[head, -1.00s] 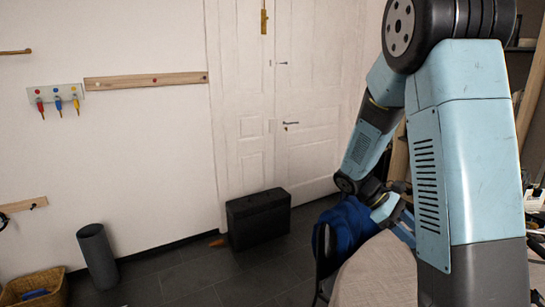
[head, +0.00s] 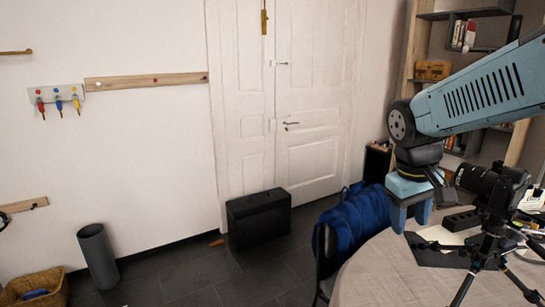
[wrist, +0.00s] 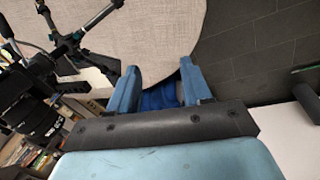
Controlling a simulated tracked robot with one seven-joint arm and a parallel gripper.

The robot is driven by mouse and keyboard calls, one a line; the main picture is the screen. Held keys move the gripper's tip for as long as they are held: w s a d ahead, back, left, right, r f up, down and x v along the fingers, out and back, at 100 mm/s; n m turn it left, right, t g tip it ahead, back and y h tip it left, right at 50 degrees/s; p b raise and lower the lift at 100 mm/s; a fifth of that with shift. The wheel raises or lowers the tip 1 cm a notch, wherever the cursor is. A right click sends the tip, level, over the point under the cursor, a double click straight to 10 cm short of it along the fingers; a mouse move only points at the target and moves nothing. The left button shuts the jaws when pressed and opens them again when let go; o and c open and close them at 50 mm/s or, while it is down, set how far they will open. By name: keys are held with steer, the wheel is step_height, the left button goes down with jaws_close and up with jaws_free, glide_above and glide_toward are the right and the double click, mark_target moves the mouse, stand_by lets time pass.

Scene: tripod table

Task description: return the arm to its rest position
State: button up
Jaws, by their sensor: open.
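My gripper (head: 411,215) hangs over the far left edge of the round table (head: 372,275) in the head view, fingers pointing down. My light-blue arm comes in from the right edge. In the wrist view my gripper (wrist: 158,88) shows its two blue fingers apart, with nothing between them but the table edge and a blue bag behind. A black camera on a tripod (head: 492,190) stands on the table just right of my gripper. The camera and tripod also show at the left of the wrist view (wrist: 35,118).
A blue bag (head: 352,220) lies beyond the table, by a dark chair (head: 322,262). Shelves (head: 432,70) stand behind at the right. A black case (head: 258,218) sits by the white door (head: 308,110). The floor at left centre is mostly clear.

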steer(key=s+a+r+m+t+y, duration=0.2)
steer(key=s+a+r+t, duration=0.2)
steer(key=s, duration=0.1)
steer(key=shift+r, duration=0.4)
steer(key=shift+s+a, duration=0.1)
steer(key=shift+c, duration=0.6)
